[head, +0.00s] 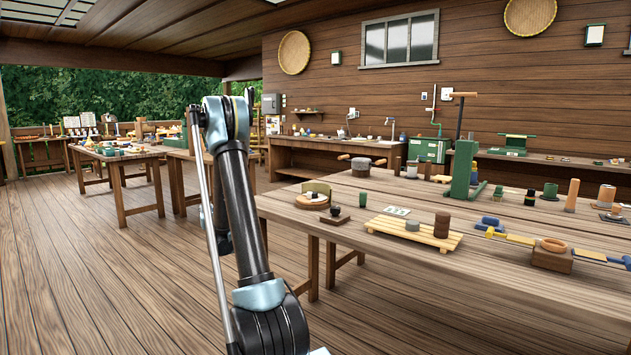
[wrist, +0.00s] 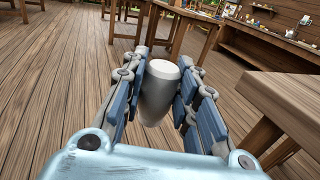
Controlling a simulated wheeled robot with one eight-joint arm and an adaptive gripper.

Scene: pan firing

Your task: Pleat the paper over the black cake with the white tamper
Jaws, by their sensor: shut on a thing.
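My gripper (wrist: 161,95) is shut on the white tamper (wrist: 158,88), a pale rounded cylinder with a flat top, held upright between the blue finger pads over the open floor. In the head view my arm rises at the left of the table; the gripper and tamper cannot be made out there. On the table, a round wooden board (head: 302,205) carries a small dark piece with white at its edge (head: 312,196), possibly the black cake and paper. An olive curved piece (head: 318,188) stands behind it. I cannot tell how the paper lies.
A slatted tray (head: 374,228) holds a grey disc (head: 412,225) and a brown stack (head: 442,224). A green press (head: 461,170) stands farther back. The wrist view shows a table corner (wrist: 285,95) at right.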

